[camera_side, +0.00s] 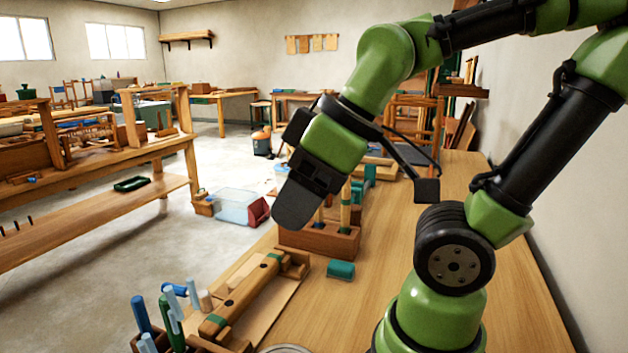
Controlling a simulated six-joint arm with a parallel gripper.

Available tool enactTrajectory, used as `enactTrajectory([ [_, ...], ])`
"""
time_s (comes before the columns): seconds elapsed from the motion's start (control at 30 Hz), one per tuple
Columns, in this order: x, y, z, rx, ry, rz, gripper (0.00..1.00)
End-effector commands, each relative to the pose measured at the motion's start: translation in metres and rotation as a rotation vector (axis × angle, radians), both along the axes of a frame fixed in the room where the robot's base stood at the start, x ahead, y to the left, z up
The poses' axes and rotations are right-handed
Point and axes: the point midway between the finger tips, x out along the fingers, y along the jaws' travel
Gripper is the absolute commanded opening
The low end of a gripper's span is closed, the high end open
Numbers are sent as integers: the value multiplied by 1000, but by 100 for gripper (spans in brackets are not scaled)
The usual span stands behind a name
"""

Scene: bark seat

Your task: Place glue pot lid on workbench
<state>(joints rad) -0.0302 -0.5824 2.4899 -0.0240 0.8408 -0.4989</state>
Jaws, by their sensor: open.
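My gripper (295,205) hangs at the picture's centre, with its dark jaws pointing down and left over the workbench (385,255). It is open, and no held object shows at its jaws. The workbench has a light wooden top along the wall at right. I cannot make out a glue pot lid for certain. A grey round rim (285,349) is cut off by the bottom edge of the picture, and I cannot tell what it belongs to.
A wooden tool block (322,241) stands behind my gripper. A small teal block (340,270) lies in front of it. A long wooden piece (240,296) rests at the bench's left edge, beside a holder of blue and green handles (165,322). Bare bench top lies right of the teal block.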

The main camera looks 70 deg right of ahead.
Motion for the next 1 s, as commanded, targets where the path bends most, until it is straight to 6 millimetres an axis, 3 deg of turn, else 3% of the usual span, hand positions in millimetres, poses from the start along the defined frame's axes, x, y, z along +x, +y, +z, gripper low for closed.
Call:
enactTrajectory([
  [0.1, -9, 0, 12, 172, -24, -255, 57],
  [0.3, -16, 1, 19, 314, -27, -448, 57],
  [1.0, -16, 1, 19, 321, -25, -459, 57],
])
